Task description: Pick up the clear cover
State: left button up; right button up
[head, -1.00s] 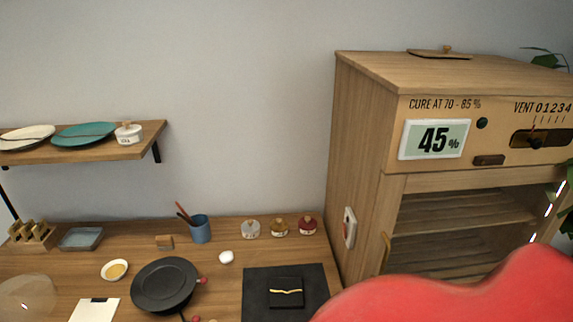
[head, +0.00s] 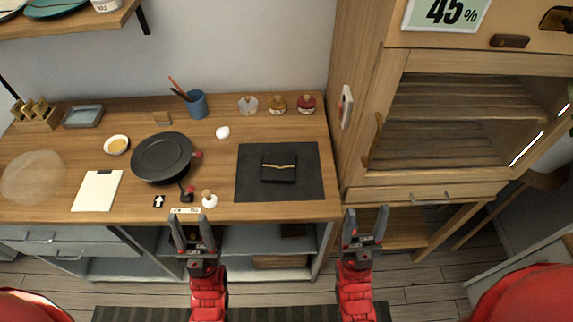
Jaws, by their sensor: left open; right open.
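The clear cover (head: 33,178) is a transparent, round dome-like thing at the left end of the wooden bench top. Its rim and outline are faint, and the wood shows through it. My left gripper (head: 192,232) is open and empty in front of the bench's front edge, well to the right of the cover. My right gripper (head: 365,226) is open and empty, further right, in front of the cabinet's lower part. Neither gripper touches anything.
A dark mat (head: 307,188) holds a black piece with a gold seam. A wooden cabinet (head: 358,100) stands right; a shelf (head: 75,27) hangs upper left.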

aim_at(33, 177)
jog(key=u, duration=1.7)
jog(key=i+l+u, duration=0.1)
jog(key=i+u, duration=0.25)
jog(key=i+l+u, duration=0.1)
jog(key=u, duration=0.3)
jog(key=i+l+u, duration=0.2)
jog(key=u, duration=0.15)
